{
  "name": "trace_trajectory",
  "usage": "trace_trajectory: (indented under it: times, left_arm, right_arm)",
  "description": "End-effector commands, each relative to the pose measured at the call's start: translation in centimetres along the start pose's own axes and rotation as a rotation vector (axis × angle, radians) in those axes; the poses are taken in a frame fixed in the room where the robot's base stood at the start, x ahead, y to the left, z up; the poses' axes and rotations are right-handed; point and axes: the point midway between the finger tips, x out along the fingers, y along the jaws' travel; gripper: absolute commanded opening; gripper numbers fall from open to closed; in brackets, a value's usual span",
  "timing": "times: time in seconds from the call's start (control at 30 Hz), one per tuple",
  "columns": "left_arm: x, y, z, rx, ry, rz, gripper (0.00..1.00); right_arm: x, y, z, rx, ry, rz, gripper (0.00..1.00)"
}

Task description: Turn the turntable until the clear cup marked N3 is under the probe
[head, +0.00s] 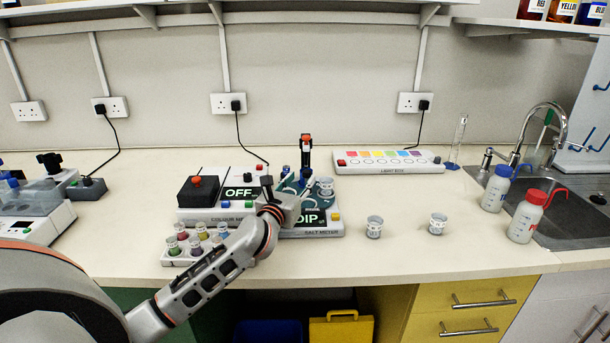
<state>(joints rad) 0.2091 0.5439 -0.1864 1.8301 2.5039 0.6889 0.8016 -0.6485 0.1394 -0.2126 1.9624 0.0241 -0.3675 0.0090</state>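The salt meter (318,232) stands on the bench with a display that reads "DIP". On it is the blue-grey turntable (312,194), partly hidden by my gripper. A clear cup (325,187) sits at the turntable's right side; its mark is too small to read. The probe's upright post (306,150), with a red top, rises behind the turntable. My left gripper (270,186) is at the turntable's left front edge, fingers toward it. I cannot tell whether it touches or how far its fingers are apart. My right gripper is not in view.
Two clear cups (374,227) (437,224) stand on the bench to the right. The colour unit (190,217) and a rack of small vials (207,260) lie left and in front. A light box (388,162) is behind. Wash bottles (496,188) (526,217) stand by the sink.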

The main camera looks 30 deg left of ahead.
Motion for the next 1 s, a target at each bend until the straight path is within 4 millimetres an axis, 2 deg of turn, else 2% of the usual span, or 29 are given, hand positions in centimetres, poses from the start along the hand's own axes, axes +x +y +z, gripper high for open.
trace_trajectory:
  times: [0.1,0.3,0.67,0.8,0.83,1.0]
  left_arm:
    - [1.9,0.0,0.1,0.001,-0.002,0.001,0.36]
    - [4.0,-0.1,0.0,0.002,-0.001,-0.001,0.36]
    - [4.5,-0.1,0.0,0.003,-0.001,-0.001,0.36]
    - [4.5,-0.1,0.0,0.003,-0.001,-0.001,0.03]
    - [4.5,-0.1,0.0,0.003,-0.001,-0.001,0.0]
    - [4.5,-0.1,0.0,0.003,-0.001,0.0,0.0]
  right_arm:
    - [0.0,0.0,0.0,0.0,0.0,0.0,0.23]
    - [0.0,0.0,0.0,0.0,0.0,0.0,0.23]
    - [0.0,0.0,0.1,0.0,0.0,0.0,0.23]
    - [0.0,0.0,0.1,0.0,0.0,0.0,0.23]
    - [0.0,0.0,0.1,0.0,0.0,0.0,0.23]
    - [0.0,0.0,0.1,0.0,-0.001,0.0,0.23]
